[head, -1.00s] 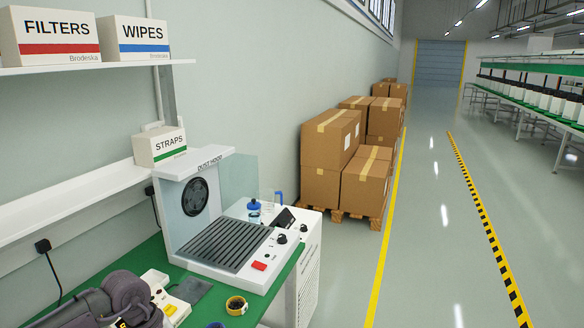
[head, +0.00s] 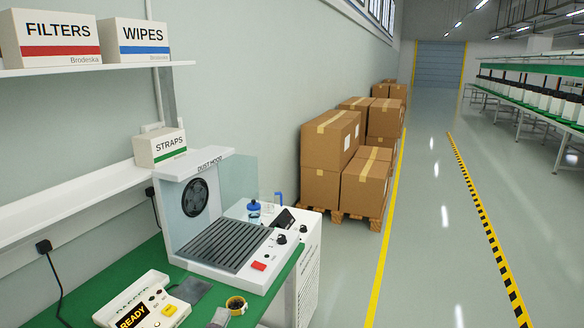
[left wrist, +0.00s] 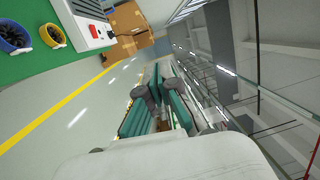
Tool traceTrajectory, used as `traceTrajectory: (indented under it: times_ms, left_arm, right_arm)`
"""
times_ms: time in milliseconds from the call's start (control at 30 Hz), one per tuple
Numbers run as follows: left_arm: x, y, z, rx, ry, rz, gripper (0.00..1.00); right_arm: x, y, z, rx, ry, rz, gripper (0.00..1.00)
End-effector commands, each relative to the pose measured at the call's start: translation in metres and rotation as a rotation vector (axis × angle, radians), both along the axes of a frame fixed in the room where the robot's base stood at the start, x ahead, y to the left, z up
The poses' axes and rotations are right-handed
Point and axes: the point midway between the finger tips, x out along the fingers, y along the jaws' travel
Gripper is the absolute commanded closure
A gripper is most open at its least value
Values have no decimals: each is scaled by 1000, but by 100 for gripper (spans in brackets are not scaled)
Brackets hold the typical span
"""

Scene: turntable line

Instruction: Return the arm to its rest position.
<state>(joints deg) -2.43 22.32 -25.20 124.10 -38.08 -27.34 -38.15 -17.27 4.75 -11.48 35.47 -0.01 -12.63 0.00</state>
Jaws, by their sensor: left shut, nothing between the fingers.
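My left gripper (left wrist: 163,82) shows in the left wrist view, with grey links and teal-green parts. It is shut with nothing between its fingers, and floor and open hall show behind it. In the head view only a small grey piece at the bottom edge (head: 219,318) may belong to it. My right gripper is in neither view.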

Motion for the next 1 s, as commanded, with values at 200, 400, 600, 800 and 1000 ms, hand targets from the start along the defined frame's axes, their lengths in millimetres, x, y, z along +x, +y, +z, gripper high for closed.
traceTrajectory:
  times_ms: [200, 400, 600, 800, 1000]
  left_arm:
    - [-77, 66, -116, -643, 608, 404, 100]
    - [-155, 78, -172, -938, 933, 668, 100]
    - [-222, 75, -197, -1108, 1155, 874, 100]
    - [-254, 71, -226, -1174, 1275, 999, 100]
    - [-244, 69, -279, -1160, 1292, 1010, 100]
  right_arm:
    - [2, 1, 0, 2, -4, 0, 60]
    - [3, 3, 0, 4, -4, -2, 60]
    - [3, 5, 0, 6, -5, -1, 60]
    - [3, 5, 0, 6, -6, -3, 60]
    - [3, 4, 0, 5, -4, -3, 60]
